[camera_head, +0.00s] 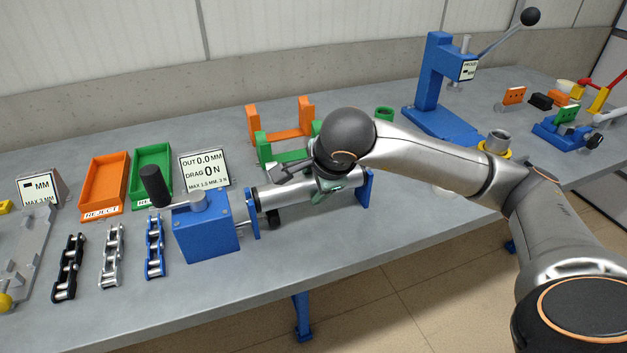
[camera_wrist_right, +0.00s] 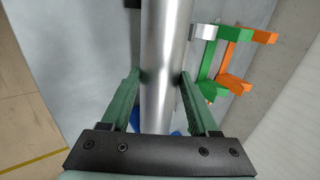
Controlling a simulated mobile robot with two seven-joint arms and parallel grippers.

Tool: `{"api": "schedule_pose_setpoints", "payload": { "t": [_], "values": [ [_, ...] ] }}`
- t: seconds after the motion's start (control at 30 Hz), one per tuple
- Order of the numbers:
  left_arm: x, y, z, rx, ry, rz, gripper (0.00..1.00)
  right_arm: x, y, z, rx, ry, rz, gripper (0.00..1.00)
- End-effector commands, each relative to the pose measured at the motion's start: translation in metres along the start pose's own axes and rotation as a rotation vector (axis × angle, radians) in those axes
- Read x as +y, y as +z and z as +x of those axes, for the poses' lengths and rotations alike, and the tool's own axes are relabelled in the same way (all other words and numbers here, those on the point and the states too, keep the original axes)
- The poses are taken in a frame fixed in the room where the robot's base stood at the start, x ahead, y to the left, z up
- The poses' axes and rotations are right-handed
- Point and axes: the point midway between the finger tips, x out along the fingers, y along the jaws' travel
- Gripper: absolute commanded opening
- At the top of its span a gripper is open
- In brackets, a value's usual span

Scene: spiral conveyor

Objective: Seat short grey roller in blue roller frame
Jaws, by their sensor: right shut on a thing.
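The grey roller (camera_head: 285,194) is a smooth metal cylinder lying roughly level between the upright plates of the blue roller frame (camera_head: 252,213). My right gripper (camera_head: 328,184) is shut on the roller toward its right part, near the frame's right end plate (camera_head: 366,187). In the right wrist view the roller (camera_wrist_right: 165,55) runs between the green finger pads (camera_wrist_right: 162,90), which press on both sides. My gripper and wrist hide part of the roller and its right end. I cannot tell whether its ends sit in the plates. My left gripper is not in view.
A blue block with a black-knobbed crank (camera_head: 205,228) adjoins the frame's left end. Behind stand green (camera_head: 280,155) and orange (camera_head: 283,133) frames and a display (camera_head: 205,170) reading OUT 0.0 MM, DRAG 0 N. Chain pieces (camera_head: 110,255) lie left. The front table strip is clear.

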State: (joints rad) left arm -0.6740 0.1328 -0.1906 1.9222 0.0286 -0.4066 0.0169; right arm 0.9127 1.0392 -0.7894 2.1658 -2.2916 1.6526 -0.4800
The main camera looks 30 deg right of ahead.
Motion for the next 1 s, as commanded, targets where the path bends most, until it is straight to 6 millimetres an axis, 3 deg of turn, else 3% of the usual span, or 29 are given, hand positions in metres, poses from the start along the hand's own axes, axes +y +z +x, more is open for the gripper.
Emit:
{"api": "schedule_pose_setpoints", "payload": {
  "t": [0.27,0.3,0.6,0.87,1.0],
  "values": [
    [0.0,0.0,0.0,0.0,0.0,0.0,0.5,0.002,0.0,0.003,-0.001,-0.002,0.001,0.06],
    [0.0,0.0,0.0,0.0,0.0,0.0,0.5,0.002,0.0,0.003,-0.001,-0.002,0.001,0.62],
    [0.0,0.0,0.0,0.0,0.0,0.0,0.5,0.002,0.0,0.003,0.0,-0.001,0.0,0.96],
    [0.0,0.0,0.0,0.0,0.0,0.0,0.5,0.004,0.0,0.003,0.0,0.003,-0.001,0.96],
    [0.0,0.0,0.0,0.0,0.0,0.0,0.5,0.002,0.001,-0.008,-0.003,-0.001,0.0,0.96]
  ]
}}
